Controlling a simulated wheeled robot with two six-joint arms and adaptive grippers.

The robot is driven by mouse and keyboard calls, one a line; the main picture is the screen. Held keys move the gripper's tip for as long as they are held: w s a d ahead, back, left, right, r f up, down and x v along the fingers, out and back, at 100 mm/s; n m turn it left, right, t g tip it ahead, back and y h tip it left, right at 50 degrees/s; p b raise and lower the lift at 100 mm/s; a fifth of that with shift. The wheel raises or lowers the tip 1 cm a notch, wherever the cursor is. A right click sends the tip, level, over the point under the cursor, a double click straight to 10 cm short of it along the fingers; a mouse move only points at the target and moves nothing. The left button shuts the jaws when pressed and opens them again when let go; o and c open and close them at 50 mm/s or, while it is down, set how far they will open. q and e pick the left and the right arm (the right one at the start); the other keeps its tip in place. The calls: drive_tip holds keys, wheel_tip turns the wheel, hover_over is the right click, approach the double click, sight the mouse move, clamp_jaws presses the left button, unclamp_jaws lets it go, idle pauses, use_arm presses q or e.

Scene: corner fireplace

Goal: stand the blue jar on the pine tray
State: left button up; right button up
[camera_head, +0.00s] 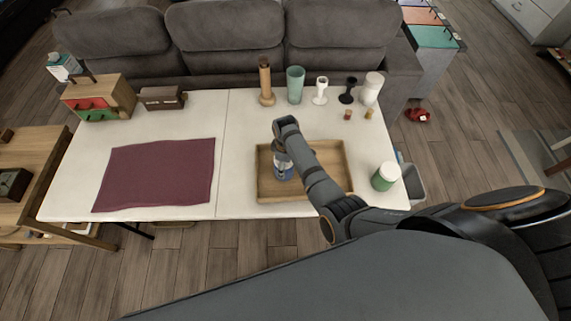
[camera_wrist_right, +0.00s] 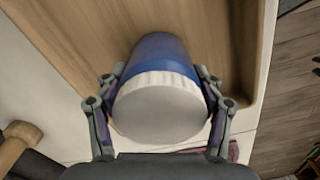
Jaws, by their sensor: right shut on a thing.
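The blue jar (camera_head: 283,173) has a white lid and shows inside the outline of the pine tray (camera_head: 266,186), toward its left part. My right gripper (camera_head: 281,150) is above it with the fingers shut on its sides. In the right wrist view the white lid of the jar (camera_wrist_right: 163,105) faces the camera, with its blue body beyond and a finger on each side. The tray's wooden floor (camera_wrist_right: 75,45) lies behind the jar. I cannot tell whether the jar's base touches the tray. My left gripper is not in view.
A green jar with a white lid (camera_head: 384,177) stands just right of the tray. A wooden mill (camera_head: 266,82), a green tumbler (camera_head: 295,85) and several small items line the back edge. A maroon cloth (camera_head: 155,174) covers the left part of the white table (camera_head: 235,150).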

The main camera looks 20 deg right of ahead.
drive_tip(key=o, duration=1.3)
drive_tip(key=shift+r, duration=0.2)
wheel_tip(320, 180, up, 12)
drive_tip(key=shift+f, duration=0.1)
